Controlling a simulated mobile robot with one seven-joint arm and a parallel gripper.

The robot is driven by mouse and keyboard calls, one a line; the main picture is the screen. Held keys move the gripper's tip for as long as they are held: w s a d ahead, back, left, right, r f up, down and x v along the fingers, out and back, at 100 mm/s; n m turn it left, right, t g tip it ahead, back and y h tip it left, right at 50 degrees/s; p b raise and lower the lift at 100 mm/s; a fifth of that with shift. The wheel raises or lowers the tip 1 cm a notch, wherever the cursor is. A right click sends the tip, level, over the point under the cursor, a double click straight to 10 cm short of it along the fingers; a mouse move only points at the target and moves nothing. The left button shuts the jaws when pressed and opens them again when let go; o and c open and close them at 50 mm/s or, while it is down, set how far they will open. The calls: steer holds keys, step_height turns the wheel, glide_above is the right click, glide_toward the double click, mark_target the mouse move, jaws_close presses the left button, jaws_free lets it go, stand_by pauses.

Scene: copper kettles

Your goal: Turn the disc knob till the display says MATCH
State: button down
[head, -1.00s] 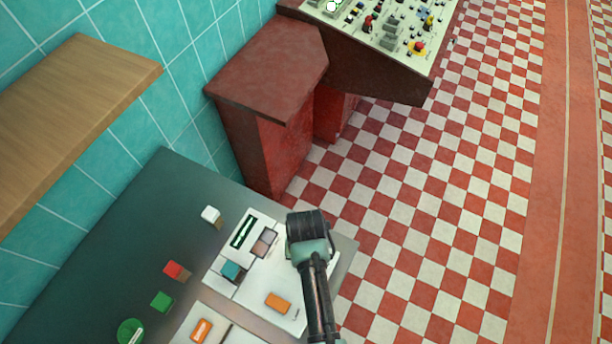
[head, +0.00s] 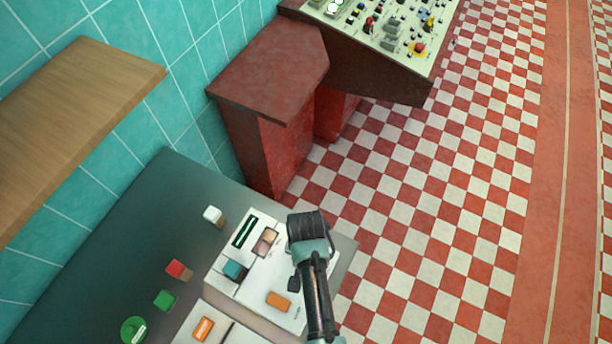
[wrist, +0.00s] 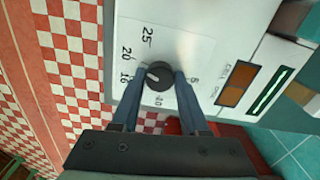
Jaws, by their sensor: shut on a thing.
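The disc knob (wrist: 160,75) is a dark round dial with a pale pointer mark, on a white panel (wrist: 195,40) with printed numbers around it. In the wrist view the pointer faces left, toward the numbers on that side. My gripper (wrist: 160,84) has one blue-grey finger on each side of the knob and is shut on it. In the head view my arm's end (head: 309,232) is over the panel's right part and hides the knob. A dark green display strip (wrist: 268,90) and a brown-orange window (wrist: 237,84) sit right of the knob; I cannot read any word on them.
The panel lies on a dark table. A teal block (head: 236,270) and an orange piece (head: 279,301) are on the panel. White (head: 212,214), red (head: 178,268) and green (head: 165,299) pieces stand to its left. A dark red cabinet (head: 270,70) stands behind; checkered floor is right.

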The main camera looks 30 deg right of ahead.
steer(key=shift+c, duration=2)
jaws_free()
steer(key=shift+r, duration=0.1)
step_height(320, 180, up, 13)
steer(key=b, duration=0.1)
steer(key=shift+b, duration=0.35)
